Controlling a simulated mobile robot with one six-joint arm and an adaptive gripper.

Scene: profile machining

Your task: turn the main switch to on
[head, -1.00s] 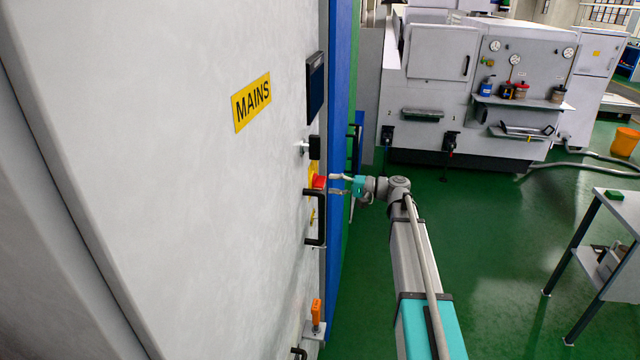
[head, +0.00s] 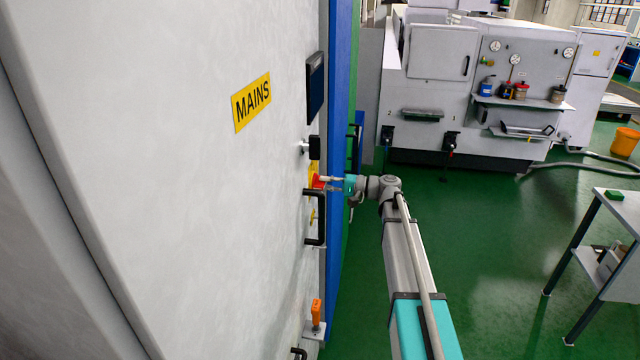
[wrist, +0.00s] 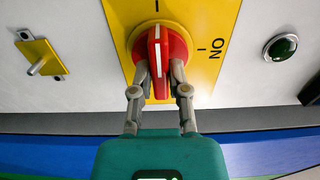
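The main switch is a red rotary handle (wrist: 158,50) on a yellow plate (wrist: 210,18) in the wrist view. Its white stripe runs up and down the picture, toward a mark at the top edge. The ON mark (wrist: 216,50) lies to its right. My gripper (wrist: 160,76) has one finger on each side of the handle's near end; whether the fingers touch it is unclear. In the head view the red switch (head: 318,182) sits on the cabinet's front, partly hidden, with my gripper (head: 328,183) right at it.
The grey cabinet (head: 200,200) carries a MAINS label (head: 252,101). A black handle (head: 315,240) sticks out just below the switch, close under my gripper. A green lamp (wrist: 281,47) and a small metal lever (wrist: 42,60) flank the switch.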

